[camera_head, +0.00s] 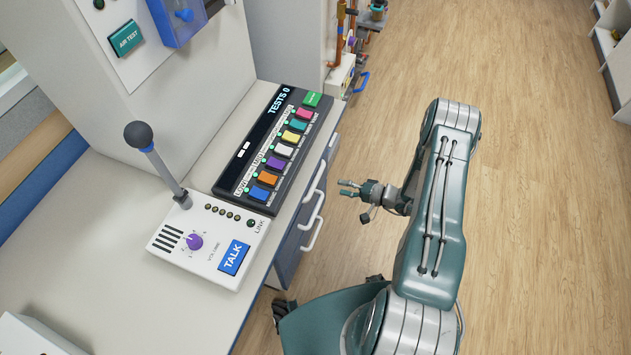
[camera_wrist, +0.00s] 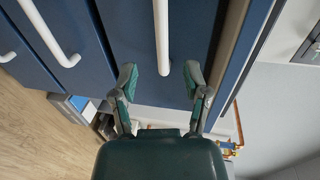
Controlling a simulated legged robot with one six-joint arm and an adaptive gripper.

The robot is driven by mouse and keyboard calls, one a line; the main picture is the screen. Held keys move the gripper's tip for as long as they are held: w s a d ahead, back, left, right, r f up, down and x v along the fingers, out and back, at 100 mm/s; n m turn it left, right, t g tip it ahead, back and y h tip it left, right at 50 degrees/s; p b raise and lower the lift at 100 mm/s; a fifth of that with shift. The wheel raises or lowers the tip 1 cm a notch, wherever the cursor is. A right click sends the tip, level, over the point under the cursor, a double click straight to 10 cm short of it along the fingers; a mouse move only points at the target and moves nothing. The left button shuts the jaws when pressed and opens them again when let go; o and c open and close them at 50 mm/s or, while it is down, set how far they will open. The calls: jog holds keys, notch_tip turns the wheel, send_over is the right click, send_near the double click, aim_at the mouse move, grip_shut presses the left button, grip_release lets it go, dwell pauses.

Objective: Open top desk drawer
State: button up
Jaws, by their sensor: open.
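The blue top drawer front (camera_wrist: 188,35) fills the upper middle of the wrist view, beside the desk's edge. Its white bar handle (camera_wrist: 161,35) runs down the picture, its lower end lying between my fingertips. My gripper (camera_wrist: 161,77) is open, with one green-padded finger on each side of that end. I cannot tell how far the fingertips are from the drawer front. In the head view my gripper (camera_head: 347,189) is just right of the desk's white handles (camera_head: 320,178). The drawer appears shut.
Lower drawers with white handles (camera_wrist: 47,35) lie left in the wrist view. On the desktop (camera_head: 75,225) stand a button panel (camera_head: 270,145) and a talk box with a microphone (camera_head: 208,242). Wooden floor (camera_head: 540,190) is clear to the right.

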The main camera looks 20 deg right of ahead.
aim_at(315, 182)
jog(key=x, duration=1)
jog(key=shift+d, duration=0.1)
jog(key=shift+s, duration=0.1)
grip_shut()
